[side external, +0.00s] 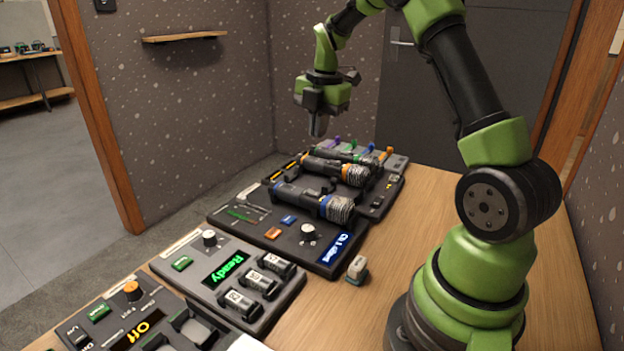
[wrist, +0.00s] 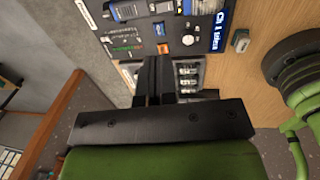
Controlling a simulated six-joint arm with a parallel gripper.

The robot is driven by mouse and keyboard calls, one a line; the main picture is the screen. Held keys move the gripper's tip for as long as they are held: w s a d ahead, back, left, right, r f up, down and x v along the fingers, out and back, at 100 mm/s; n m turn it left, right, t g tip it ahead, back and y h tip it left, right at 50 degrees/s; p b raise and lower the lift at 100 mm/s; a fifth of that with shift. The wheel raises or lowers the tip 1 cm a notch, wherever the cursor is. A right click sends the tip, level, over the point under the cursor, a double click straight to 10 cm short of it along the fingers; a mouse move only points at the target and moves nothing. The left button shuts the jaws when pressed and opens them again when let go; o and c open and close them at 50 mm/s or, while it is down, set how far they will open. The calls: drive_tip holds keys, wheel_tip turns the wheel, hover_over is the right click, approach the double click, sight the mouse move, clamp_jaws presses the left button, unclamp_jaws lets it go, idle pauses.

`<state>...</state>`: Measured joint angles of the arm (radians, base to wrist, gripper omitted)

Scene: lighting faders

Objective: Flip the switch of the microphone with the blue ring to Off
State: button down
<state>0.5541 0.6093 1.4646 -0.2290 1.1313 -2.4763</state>
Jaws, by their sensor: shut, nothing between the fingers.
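The microphone with the blue ring (side external: 297,198) lies on a dark console, its wire-mesh head to the right. Part of it shows at the top edge of the wrist view (wrist: 133,11). I cannot make out the position of its switch. A second microphone, with an orange ring (side external: 326,167), lies behind it. My gripper (side external: 318,133) is shut and empty. It hangs in the air above the consoles, higher than the microphones and touching nothing. In the wrist view its fingers (wrist: 153,65) point toward the console.
The console (side external: 262,240) under the blue-ring microphone has buttons, a white knob and a blue display. Colored faders (side external: 386,153) stand behind. Nearer are a panel reading "Ready" (side external: 224,267) and one reading "Off" (side external: 137,330). A small grey-white switch block (side external: 357,270) sits on the wooden table.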

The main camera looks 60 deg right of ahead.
sight(310, 191)
drive_tip(key=f, duration=0.4)
drive_tip(key=w+f, duration=0.1)
drive_tip(key=f, duration=0.7)
drive_tip(key=shift+w+f, duration=0.1)
drive_tip(key=shift+w, duration=0.15)
drive_tip(key=shift+w+f, duration=0.1)
drive_tip(key=shift+f, duration=0.45)
